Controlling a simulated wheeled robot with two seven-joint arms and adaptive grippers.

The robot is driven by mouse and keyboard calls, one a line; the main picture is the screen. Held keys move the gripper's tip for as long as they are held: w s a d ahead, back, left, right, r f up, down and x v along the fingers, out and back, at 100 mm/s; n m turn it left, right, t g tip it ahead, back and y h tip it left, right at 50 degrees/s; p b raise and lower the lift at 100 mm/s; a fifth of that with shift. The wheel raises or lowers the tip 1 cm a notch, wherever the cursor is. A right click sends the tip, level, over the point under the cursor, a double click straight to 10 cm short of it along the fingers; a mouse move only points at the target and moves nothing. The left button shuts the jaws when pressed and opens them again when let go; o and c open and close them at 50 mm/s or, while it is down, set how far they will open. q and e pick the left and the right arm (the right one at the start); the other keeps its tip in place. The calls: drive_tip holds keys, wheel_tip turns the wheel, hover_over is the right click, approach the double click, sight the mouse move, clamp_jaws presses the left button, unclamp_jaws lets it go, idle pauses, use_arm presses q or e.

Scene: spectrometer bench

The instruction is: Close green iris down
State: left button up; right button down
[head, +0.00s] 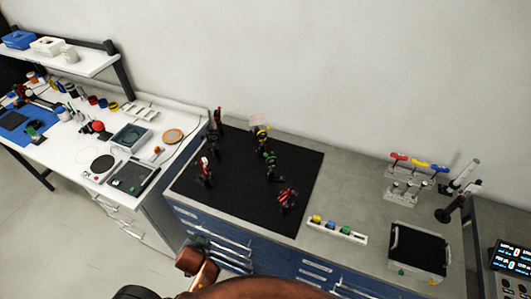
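A small mounted optic with green on it (270,160), which looks like the green iris, stands on the black breadboard mat (240,190) on the grey bench. It is too small to tell how wide its opening is. Neither of my grippers can be made out in the head view. Only copper and black parts of my own body show at the bottom edge, well in front of the mat and apart from the iris.
Around it stand a yellow-marked mount (262,133), a red-marked mount (287,197) and another at left (204,168). A white holder (337,230), a tool rack (408,185) and a black-topped box (418,250) stand at right.

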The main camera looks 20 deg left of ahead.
sight(266, 154)
use_arm(q)
drive_tip(key=w+a+r+m+t+y, duration=0.2)
drive_tip(key=w+r+m+t, duration=0.15)
drive_tip(key=r, duration=0.65)
drive_tip(key=w+a+r+m+t+y, duration=0.1)
drive_tip(key=w+r+m+t, duration=0.15)
drive_tip(key=w+r, duration=0.45)
drive_tip(key=w+a+r+m+t+y, duration=0.2)
drive_tip(key=r+t, duration=0.1)
drive_tip(key=r, duration=0.9)
drive_tip(key=w+d+r+m+t+h, duration=0.3)
drive_tip(key=d+m, duration=0.2)
drive_tip(key=m, duration=0.2)
drive_tip(key=w+d+r+m+t+h, duration=0.3)
drive_tip(key=d+r+m+h, duration=0.1)
drive_tip(key=d+m, duration=0.2)
drive_tip(key=w+d+f+m+g+h, duration=0.5)
drive_tip(key=d+f+m, duration=0.3)
drive_tip(key=m, duration=0.4)
drive_tip(key=shift+t+h, duration=0.4)
drive_tip(key=shift+t, duration=0.3)
drive_tip(key=x, duration=0.3)
drive_tip(key=p+x, duration=0.1)
drive_tip(key=x, duration=0.3)
drive_tip(key=shift+w+d, duration=0.1)
drive_tip(key=shift+d, duration=0.15)
